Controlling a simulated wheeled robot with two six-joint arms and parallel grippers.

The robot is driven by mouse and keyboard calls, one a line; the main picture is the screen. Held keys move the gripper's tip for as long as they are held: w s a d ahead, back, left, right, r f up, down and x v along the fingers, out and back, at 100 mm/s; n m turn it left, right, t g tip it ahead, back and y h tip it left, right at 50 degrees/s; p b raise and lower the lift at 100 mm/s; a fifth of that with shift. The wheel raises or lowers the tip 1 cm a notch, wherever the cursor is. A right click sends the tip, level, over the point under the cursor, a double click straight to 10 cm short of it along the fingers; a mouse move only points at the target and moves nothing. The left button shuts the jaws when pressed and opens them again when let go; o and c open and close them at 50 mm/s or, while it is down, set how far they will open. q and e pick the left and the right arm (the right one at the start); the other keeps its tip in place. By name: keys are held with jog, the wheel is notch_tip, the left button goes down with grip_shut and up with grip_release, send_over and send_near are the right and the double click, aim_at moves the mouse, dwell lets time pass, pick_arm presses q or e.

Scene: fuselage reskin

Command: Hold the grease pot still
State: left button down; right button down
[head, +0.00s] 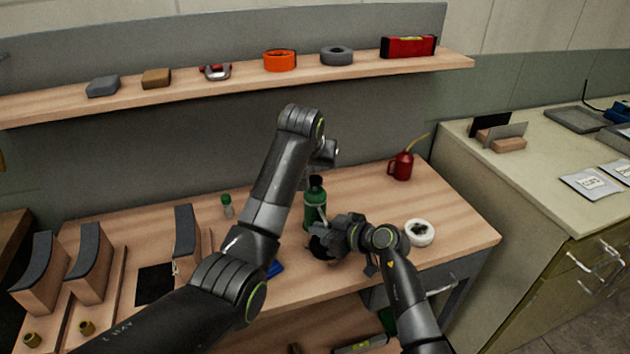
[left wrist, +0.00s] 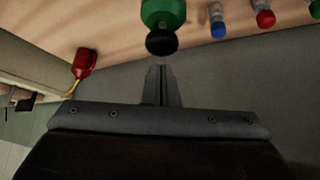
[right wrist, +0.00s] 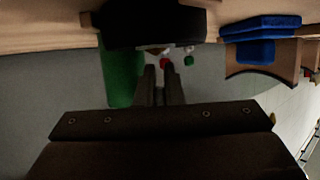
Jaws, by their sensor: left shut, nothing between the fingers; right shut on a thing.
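A dark round pot (head: 321,247), which I take for the grease pot, stands on the workbench in front of a green bottle (head: 314,208). My right gripper (head: 335,238) is shut on it from the right. In the right wrist view the pot (right wrist: 150,24) is a wide dark shape just beyond the fingertips (right wrist: 163,68). The fingers hide the exact contact. My left gripper (head: 324,158) is shut and empty above the bottle. In the left wrist view its fingertips (left wrist: 160,70) point towards the bottle's black cap (left wrist: 162,43), apparently not touching it.
A white ring-shaped item (head: 420,232) and a red oil can (head: 402,166) stand to the right on the bench. A small green-capped bottle (head: 227,206) and curved blocks (head: 186,240) are to the left. The shelf (head: 200,88) runs behind my left arm.

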pick_arm(q)
jog(key=shift+f, duration=0.2)
dwell(0.5)
jog(key=shift+f, duration=0.85)
jog(key=shift+r, duration=1.1)
jog(key=shift+f, duration=0.25)
jog(key=shift+f, duration=0.85)
jog(key=shift+r, duration=1.1)
